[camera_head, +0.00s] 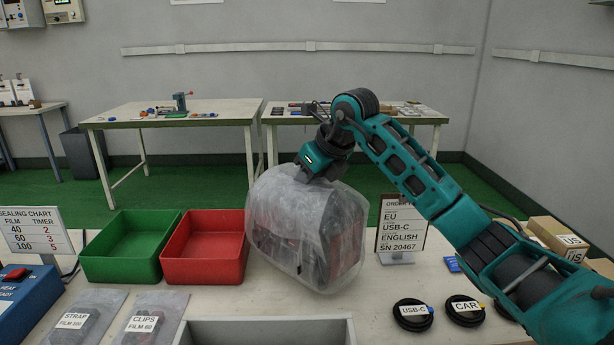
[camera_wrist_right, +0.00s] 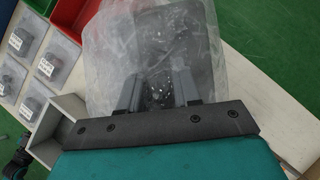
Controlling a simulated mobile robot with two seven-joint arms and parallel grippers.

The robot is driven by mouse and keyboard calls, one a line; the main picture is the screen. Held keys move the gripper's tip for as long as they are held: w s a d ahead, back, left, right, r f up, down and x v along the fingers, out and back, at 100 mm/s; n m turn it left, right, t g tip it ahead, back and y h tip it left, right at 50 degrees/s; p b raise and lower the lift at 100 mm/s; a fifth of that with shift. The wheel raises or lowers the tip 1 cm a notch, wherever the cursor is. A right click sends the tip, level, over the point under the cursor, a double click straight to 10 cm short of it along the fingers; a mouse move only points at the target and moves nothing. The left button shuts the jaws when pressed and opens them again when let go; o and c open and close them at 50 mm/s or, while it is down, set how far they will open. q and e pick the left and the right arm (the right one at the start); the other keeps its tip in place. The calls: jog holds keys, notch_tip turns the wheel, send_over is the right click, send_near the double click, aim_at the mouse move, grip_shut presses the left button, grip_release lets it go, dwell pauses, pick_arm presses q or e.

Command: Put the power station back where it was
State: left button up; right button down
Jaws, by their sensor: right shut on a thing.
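The power station (camera_head: 312,232) is a dark red and black box inside a cloudy clear plastic bag. It is on or just above the white table, right of the red bin, and looks slightly tilted; I cannot tell if it touches the table. My right gripper (camera_head: 318,168) comes down from above and is shut on the top of the bagged power station. In the right wrist view the two fingers (camera_wrist_right: 160,95) close on its top, with the bag (camera_wrist_right: 205,45) spread around them.
A green bin (camera_head: 130,262) and a red bin (camera_head: 205,262) stand left of it. The order card (camera_head: 400,235) stands close on its right. A grey open box (camera_head: 265,330) is in front. Coiled cables (camera_head: 412,314) and cartons (camera_head: 555,238) lie at right.

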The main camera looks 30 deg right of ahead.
aim_at(307, 198)
jog(key=shift+w+f, duration=0.1)
jog(key=shift+f, duration=1.2)
jog(key=c, duration=0.8)
grip_release()
jog(key=shift+f, duration=0.3)
jog(key=v, duration=1.1)
jog(key=shift+a+r+p, duration=0.1)
jog(key=shift+r+p, duration=0.05)
jog(key=shift+p, duration=0.25)
jog(key=shift+s+r, duration=0.45)
jog(key=shift+f, duration=0.1)
